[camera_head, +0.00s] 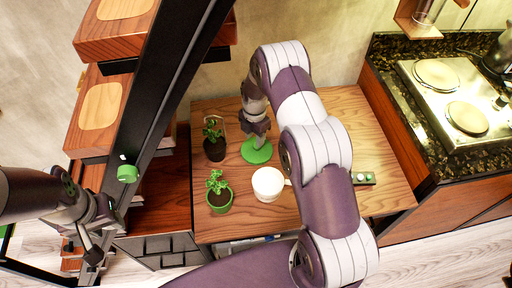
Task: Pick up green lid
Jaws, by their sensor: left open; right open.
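The green lid (251,154) is a flat round disc lying on the wooden table, near its back. My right gripper (259,141) is open and points down right at the lid, its fingertips overlapping the lid's upper part in the picture. I cannot tell whether the fingertips touch the lid. My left gripper (94,257) is open and empty at the lower left, off the table and far from the lid.
A white mug (267,184) stands just in front of the lid. A small dark tray (370,179) is at the right. A stove (450,95) and stairs (97,108) flank the table (345,105).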

